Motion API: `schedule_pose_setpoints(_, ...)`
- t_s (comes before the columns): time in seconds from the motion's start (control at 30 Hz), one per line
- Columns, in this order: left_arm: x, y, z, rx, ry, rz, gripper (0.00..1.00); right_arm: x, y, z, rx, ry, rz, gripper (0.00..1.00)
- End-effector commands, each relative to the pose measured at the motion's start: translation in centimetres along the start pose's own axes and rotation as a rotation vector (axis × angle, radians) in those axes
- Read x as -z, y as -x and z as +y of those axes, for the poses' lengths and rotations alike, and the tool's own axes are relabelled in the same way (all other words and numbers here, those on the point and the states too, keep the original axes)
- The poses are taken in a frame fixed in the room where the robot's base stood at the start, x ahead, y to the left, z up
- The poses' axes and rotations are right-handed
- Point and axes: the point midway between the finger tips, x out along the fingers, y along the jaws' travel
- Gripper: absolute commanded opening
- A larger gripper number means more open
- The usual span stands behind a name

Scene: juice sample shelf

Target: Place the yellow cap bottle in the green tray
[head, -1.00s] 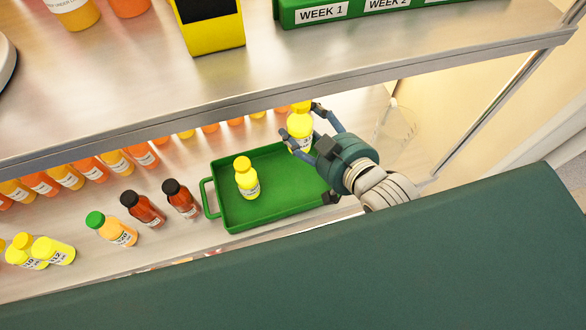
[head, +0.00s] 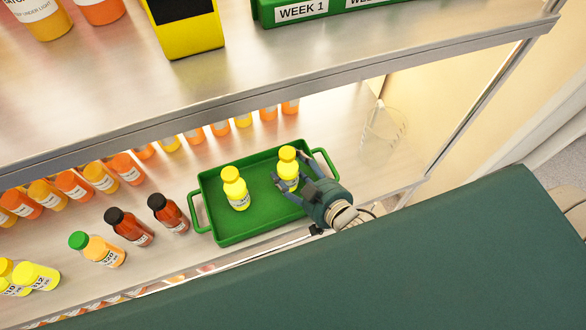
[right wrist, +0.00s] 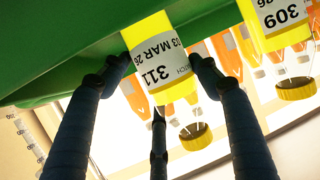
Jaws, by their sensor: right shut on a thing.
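The green tray (head: 240,238) lies on the lower shelf with a handle at each end. One yellow-cap bottle (head: 236,190) stands in its left part; its label reads 309 in the right wrist view (right wrist: 283,14). My right gripper (head: 293,182) is shut on a second yellow-cap bottle (head: 288,165), upright within the tray's right part. In the right wrist view this bottle (right wrist: 160,62) reads 311 between my fingers. I cannot tell whether its base touches the tray floor. My left gripper is not in view.
Left of the tray stand two dark-capped bottles (head: 130,228), a green-cap bottle (head: 98,250) and yellow-cap bottles (head: 36,277). A row of orange and yellow bottles (head: 100,177) lines the back. The upper shelf edge (head: 300,85) overhangs. A clear container (head: 383,128) stands at right.

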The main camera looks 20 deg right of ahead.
Motion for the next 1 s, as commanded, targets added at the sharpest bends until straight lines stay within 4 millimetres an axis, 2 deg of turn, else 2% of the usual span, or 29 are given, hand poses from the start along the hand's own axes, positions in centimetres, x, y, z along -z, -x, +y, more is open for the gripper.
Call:
schedule_pose_setpoints(0.17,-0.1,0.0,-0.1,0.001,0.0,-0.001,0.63,0.1,0.0,0.0,0.0,0.0,0.001,0.26)
schedule_pose_setpoints(0.2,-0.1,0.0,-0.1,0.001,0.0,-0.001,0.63,-0.1,0.0,0.0,0.0,0.0,-0.002,0.67)
schedule_pose_setpoints(0.27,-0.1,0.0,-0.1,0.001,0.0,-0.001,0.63,-0.1,0.0,0.0,0.0,0.0,-0.002,0.79)
schedule_pose_setpoints(0.57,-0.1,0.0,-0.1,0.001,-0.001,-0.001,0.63,-0.1,0.1,0.0,0.0,0.0,-0.003,0.8)
schedule_pose_setpoints(0.67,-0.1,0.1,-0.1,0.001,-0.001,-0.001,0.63,-0.1,0.7,0.0,0.0,0.0,-0.004,0.8)
schedule_pose_setpoints(0.77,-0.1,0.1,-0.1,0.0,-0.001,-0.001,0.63,-0.2,2.1,0.0,0.0,0.0,-0.005,0.8)
schedule_pose_setpoints(1.0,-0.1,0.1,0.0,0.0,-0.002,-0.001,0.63,-0.2,7.2,0.0,0.001,-0.001,-0.006,0.8)
